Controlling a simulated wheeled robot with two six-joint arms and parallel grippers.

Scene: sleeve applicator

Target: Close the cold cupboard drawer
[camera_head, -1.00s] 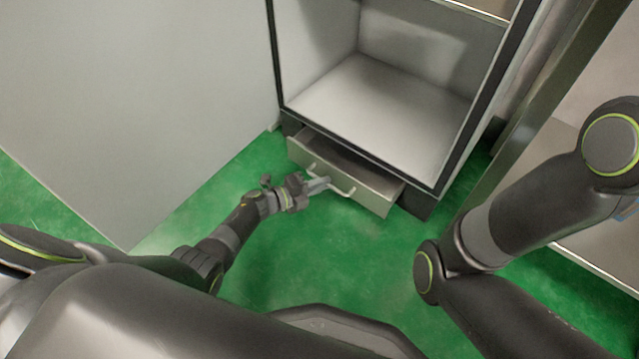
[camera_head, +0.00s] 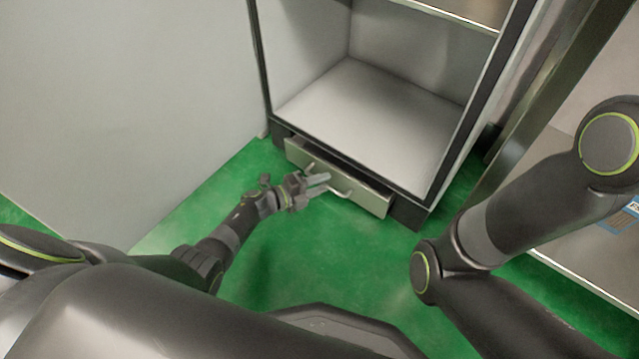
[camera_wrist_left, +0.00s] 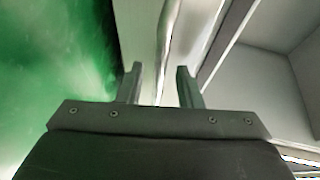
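The cold cupboard (camera_head: 375,112) stands open-fronted ahead, with a pale empty compartment. Its drawer (camera_head: 366,192) sits at the bottom and sticks out a little, with only a narrow dark gap showing above its front. A bar handle (camera_head: 343,191) runs along the drawer front. My left gripper (camera_head: 322,184) is at the handle, its fingers pointing at the drawer front. In the left wrist view the two fingers (camera_wrist_left: 160,85) are apart, with the bright handle (camera_wrist_left: 168,45) between or just beyond them; I cannot tell whether they touch it. My right gripper is out of view.
A large grey panel (camera_head: 120,90) stands on the left. A metal post (camera_head: 535,100) and a shelf with a blue-labelled item (camera_head: 622,218) are on the right. Green floor (camera_head: 340,265) is clear before the drawer.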

